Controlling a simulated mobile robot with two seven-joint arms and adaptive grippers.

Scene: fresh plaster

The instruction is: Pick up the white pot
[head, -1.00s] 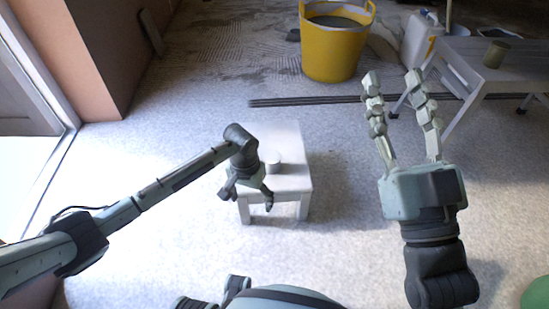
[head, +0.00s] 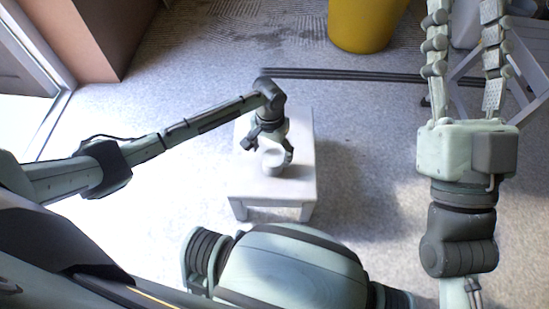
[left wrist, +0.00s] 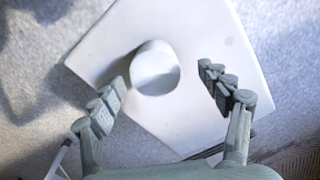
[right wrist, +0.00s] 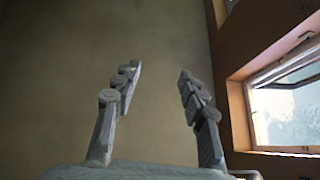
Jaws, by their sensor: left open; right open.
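The white pot (head: 273,163) stands upright on a small white table (head: 270,187). In the left wrist view the pot (left wrist: 155,68) shows from above as a round opening, on the bare white top (left wrist: 205,30). My left gripper (head: 268,150) is open at the pot, with one finger towards each side of it. In the left wrist view the left gripper (left wrist: 162,77) has gaps between both fingers and the pot; the left finger is closer. My right gripper (head: 464,20) is open, empty and raised away at the right. The right wrist view shows its fingers (right wrist: 160,75) apart with nothing between.
A yellow bucket (head: 365,22) stands on the floor at the back. Dark rails (head: 350,75) lie behind the white table. A trestle-like stand (head: 455,85) is partly behind my right gripper.

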